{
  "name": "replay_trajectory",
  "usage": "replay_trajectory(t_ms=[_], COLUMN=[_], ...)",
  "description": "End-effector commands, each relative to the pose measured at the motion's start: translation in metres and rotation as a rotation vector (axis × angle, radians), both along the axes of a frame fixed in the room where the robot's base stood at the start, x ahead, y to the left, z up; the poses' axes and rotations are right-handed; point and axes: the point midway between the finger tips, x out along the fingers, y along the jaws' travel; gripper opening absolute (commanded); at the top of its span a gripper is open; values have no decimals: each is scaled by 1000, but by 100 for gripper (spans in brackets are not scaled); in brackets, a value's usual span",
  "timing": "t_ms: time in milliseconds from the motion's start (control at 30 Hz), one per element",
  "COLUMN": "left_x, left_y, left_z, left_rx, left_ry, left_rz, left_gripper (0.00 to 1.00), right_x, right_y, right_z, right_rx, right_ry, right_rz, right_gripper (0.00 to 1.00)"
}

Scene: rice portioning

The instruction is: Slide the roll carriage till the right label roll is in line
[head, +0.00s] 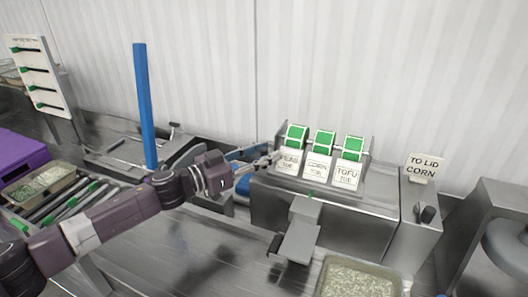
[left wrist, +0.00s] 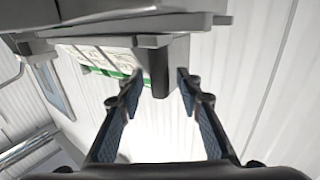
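The roll carriage (head: 333,186) sits on top of the grey label machine and carries three green label rolls side by side. Their cards read PEAS (head: 289,163), CORN (head: 318,168) and TOFU (head: 347,174). A sign (head: 424,167) to the right reads TO LID CORN. The middle, CORN roll stands roughly above a small green mark (head: 311,194) by the outlet; exact alignment is hard to tell. My left gripper (head: 275,158) is at the carriage's left end. In the left wrist view its open fingers (left wrist: 159,76) are either side of a dark block (left wrist: 158,72); contact is unclear.
The label machine (head: 375,215) has a grey outlet plate (head: 299,242) in front. A tray of rice-like grains (head: 356,280) stands below right. A blue post (head: 145,105) rises behind my left arm. A roller conveyor (head: 72,205) is at left. The steel counter between is mostly clear.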

Motion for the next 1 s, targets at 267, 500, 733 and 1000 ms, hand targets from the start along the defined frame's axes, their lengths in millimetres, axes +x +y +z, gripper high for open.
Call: replay_trajectory(t_ms=[267, 500, 733, 1000], left_x=[0, 0, 0, 20], left_y=[0, 0, 0, 44], left_z=[0, 0, 0, 2], left_rx=[0, 0, 0, 4], left_ry=[0, 0, 0, 1], left_rz=[0, 0, 0, 12], left_gripper=[18, 0, 0, 0], right_x=[1, 2, 2, 2], right_y=[0, 0, -1, -1], right_z=[0, 0, 0, 12], right_rx=[0, 0, 0, -1], right_ry=[-1, -3, -3, -3], right_rz=[0, -1, -1, -1], right_gripper=[40, 40, 40, 40])
